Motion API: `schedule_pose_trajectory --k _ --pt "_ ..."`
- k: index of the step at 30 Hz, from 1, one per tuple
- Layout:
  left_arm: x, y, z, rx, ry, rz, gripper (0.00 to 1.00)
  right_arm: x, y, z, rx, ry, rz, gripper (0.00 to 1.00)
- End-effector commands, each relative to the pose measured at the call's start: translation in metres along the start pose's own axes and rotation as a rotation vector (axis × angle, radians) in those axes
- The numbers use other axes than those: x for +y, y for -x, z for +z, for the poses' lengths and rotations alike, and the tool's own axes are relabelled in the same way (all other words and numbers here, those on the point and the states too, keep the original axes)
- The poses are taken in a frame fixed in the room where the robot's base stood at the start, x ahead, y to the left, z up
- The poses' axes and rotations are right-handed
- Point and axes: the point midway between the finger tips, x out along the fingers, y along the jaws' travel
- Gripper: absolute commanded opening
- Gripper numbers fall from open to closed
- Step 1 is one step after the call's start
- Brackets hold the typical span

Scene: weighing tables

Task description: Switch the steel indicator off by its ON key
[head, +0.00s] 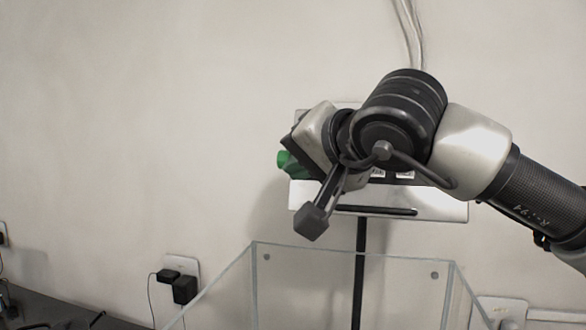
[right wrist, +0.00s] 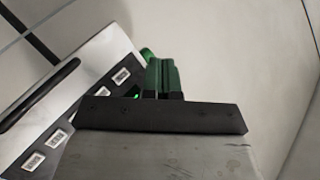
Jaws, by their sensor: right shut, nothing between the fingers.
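The steel indicator (head: 448,207) is a pale metal box on a dark post against the wall. My right arm hides much of its front in the head view. In the right wrist view the indicator (right wrist: 98,55) is at the left, tilted, with a dark slot and several white-labelled keys (right wrist: 88,105). I cannot read which one is the ON key. My right gripper (head: 287,163) has green fingers at the indicator's left edge. In the right wrist view the gripper (right wrist: 162,75) is shut and empty, beside the key row; contact cannot be told. My left gripper is out of view.
A clear-walled box (head: 310,252) stands below and in front of the indicator. Cables (head: 409,25) run up the wall above it. A socket with black plugs (head: 184,289) is at the lower left. The wall area left of the indicator is free.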

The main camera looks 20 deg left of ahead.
Motion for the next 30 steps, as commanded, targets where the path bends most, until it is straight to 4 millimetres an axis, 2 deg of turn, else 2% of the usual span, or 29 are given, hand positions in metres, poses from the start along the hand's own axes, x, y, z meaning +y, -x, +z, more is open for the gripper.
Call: schedule_pose_trajectory --k 4,13,17,24,30 --pt "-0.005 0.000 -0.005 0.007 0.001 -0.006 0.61 0.000 0.001 -0.001 0.002 -0.001 -0.001 0.00" --pt "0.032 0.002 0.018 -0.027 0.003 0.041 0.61 0.000 0.000 -0.002 0.002 -0.001 0.000 0.00" --pt "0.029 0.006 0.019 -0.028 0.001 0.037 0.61 0.003 -0.004 -0.006 0.001 -0.003 0.000 0.00" --pt "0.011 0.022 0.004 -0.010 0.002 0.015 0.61 0.017 -0.025 -0.023 0.000 -0.004 0.001 0.00" --pt "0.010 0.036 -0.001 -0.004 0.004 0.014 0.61 0.032 -0.044 -0.036 0.000 -0.004 0.001 0.00"
